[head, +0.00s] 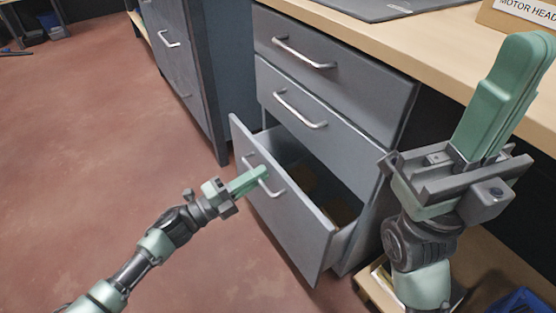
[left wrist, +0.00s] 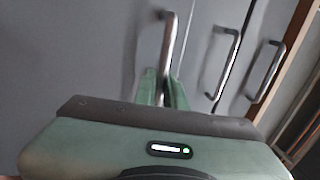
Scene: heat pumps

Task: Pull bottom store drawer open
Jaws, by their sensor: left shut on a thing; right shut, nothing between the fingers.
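The bottom drawer (head: 285,215) of the grey drawer unit stands partly out in the head view, with its inside showing and some brownish items in it. My left gripper (head: 262,174) is shut on the bottom drawer's metal handle (head: 257,164). In the left wrist view the fingers (left wrist: 162,88) close around the handle bar (left wrist: 168,45). My right gripper (head: 531,40) is shut and empty, raised at the right in front of the worktop. The top drawer (head: 350,75) and middle drawer (head: 310,118) are closed.
A wooden worktop (head: 445,45) lies above the drawers, bearing a dark flat panel and a labelled box (head: 520,18). Another grey cabinet (head: 190,70) stands to the left. A blue bin (head: 522,302) is at the lower right. The reddish floor (head: 90,130) at left is clear.

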